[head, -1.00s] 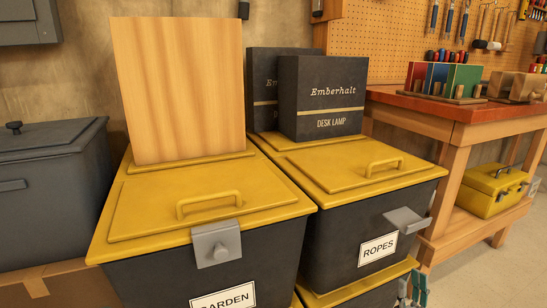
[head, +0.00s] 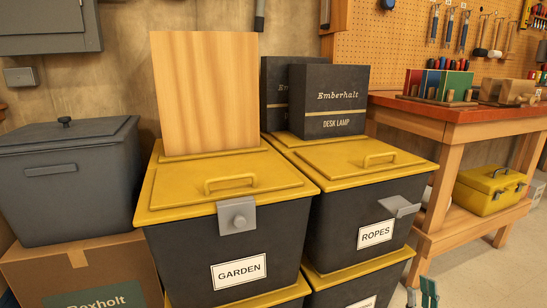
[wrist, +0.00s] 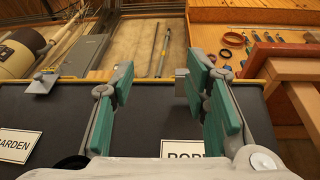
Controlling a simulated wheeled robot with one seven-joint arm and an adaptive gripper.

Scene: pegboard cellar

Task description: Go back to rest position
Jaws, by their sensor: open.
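My gripper (wrist: 160,72) is open and empty, its two teal-padded fingers spread apart in the wrist view. In the head view only a small teal part of my gripper (head: 428,291) shows at the lower right edge, in front of the bins. In the wrist view the fingers are in front of a dark bin side. Its ROPES label (wrist: 185,149) is partly hidden behind the gripper. The ROPES bin (head: 335,225) and the GARDEN bin (head: 270,245) stand side by side in the head view, both with yellow lids shut down.
A wooden board (head: 207,92) and dark Emberhalt boxes (head: 328,105) stand on the lids. Grey latches (head: 237,216) stick out from the bin fronts. A grey bin (head: 65,190) sits on a carton at left. A workbench (head: 455,125) stands at right, with open floor in front.

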